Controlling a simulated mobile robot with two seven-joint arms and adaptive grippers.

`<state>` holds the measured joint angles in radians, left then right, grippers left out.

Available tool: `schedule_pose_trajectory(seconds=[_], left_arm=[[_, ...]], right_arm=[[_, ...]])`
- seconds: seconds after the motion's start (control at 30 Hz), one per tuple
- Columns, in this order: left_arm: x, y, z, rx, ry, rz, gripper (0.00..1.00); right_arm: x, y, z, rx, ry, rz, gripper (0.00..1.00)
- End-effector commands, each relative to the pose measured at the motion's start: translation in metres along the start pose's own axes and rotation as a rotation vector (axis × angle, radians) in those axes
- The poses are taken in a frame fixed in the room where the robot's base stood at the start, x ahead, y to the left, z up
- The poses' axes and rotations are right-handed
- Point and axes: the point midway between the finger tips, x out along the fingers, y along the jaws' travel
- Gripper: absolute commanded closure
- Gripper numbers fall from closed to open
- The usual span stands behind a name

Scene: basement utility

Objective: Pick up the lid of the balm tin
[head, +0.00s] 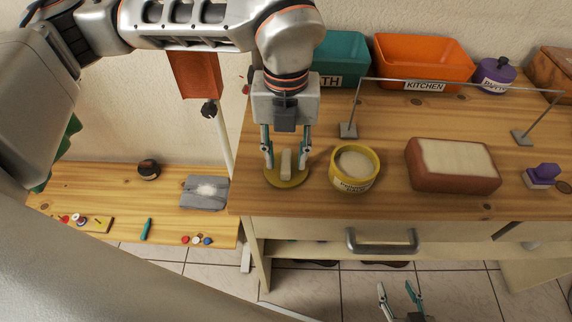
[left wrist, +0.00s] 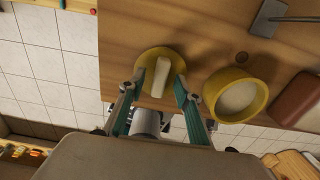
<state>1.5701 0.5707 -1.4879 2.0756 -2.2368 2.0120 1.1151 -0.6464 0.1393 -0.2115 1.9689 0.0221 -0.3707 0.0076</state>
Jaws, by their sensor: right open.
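The balm tin's lid (head: 275,179) is a flat yellow disc with a cream bar handle (head: 286,164), lying on the wooden bench top near its left front corner. The lid also shows in the left wrist view (left wrist: 147,60). My left gripper (head: 286,160) points down over the lid. It is open, its fingers on either side of the handle with gaps to it. The yellow balm tin (head: 354,184) stands open just right of the lid, with pale balm inside. My right gripper (head: 401,292) is open and empty, low in front of the bench.
A brown block with a pale top (head: 453,165) and a purple-handled stamp (head: 542,176) lie to the right. A metal rail (head: 460,83) stands behind. Teal (head: 340,55) and orange (head: 421,60) bins and a purple jar (head: 494,75) line the back. A lower bench is left.

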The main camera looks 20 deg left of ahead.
Motion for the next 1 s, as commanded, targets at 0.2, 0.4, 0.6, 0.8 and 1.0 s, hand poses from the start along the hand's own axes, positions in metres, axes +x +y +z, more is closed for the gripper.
schedule_pose_trajectory(seconds=[0.2,0.4,0.6,0.8,1.0], left_arm=[[0.000,0.000,0.000,0.000,0.000,0.000,0.80],[-0.001,0.000,0.000,0.000,0.000,0.000,1.00],[-0.001,0.000,0.000,0.000,-0.001,0.000,1.00],[-0.009,0.000,0.001,-0.001,-0.003,-0.001,1.00],[-0.036,-0.001,0.001,0.000,-0.005,-0.002,1.00]], right_arm=[[0.000,0.000,0.000,0.000,0.001,0.000,0.56],[0.000,0.001,0.000,0.000,0.001,0.000,0.56],[0.000,0.001,0.000,-0.001,0.001,0.001,0.56],[0.000,0.001,-0.001,-0.001,0.001,0.001,0.56],[-0.001,0.001,-0.002,-0.001,0.002,0.001,0.56]])
